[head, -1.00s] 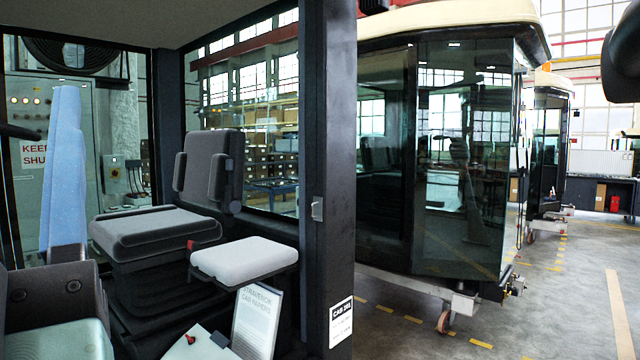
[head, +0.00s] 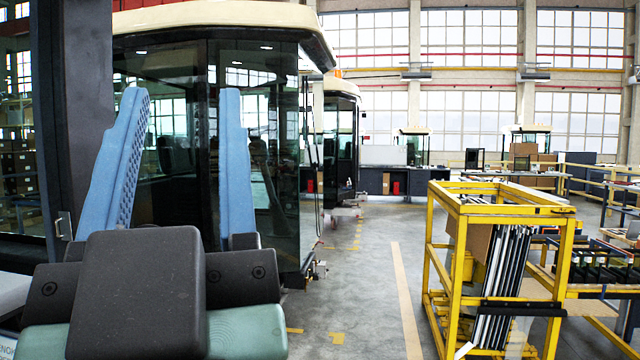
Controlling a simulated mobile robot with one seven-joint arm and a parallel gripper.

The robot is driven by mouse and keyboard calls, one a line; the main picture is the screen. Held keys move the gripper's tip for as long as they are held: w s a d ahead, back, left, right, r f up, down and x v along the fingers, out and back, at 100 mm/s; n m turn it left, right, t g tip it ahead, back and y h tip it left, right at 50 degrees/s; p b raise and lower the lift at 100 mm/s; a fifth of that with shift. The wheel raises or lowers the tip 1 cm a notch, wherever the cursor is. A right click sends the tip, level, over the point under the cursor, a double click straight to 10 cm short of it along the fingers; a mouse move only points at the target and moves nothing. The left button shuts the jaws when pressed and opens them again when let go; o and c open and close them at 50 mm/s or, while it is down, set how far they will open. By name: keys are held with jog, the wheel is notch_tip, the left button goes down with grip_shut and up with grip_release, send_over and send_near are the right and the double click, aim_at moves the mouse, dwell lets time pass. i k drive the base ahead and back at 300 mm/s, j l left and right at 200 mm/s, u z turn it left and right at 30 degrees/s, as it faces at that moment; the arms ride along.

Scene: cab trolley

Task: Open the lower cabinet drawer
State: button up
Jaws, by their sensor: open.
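My gripper (head: 183,92) is at the lower left of the head view, with two blue fingers pointing up. The fingers stand wide apart with nothing between them. Its dark body and pale green arm part fill the bottom left corner. No cabinet drawer that I can single out as the lower one shows in this view. Dark grey cabinet-like units (head: 375,182) stand far off along the back, too small to make out drawers.
A dark cab post (head: 75,90) with a latch stands at the left edge. A glazed cab (head: 180,60) with a cream roof stands behind my gripper. A yellow trolley (head: 446,270) holding upright panels stands at the right. Grey floor with a yellow line (head: 405,300) lies clear between them.

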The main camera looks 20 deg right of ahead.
aim_at(414, 182)
jog(key=z, duration=1.1)
jog(key=i+u, duration=0.25)
jog(key=i, duration=9.15)
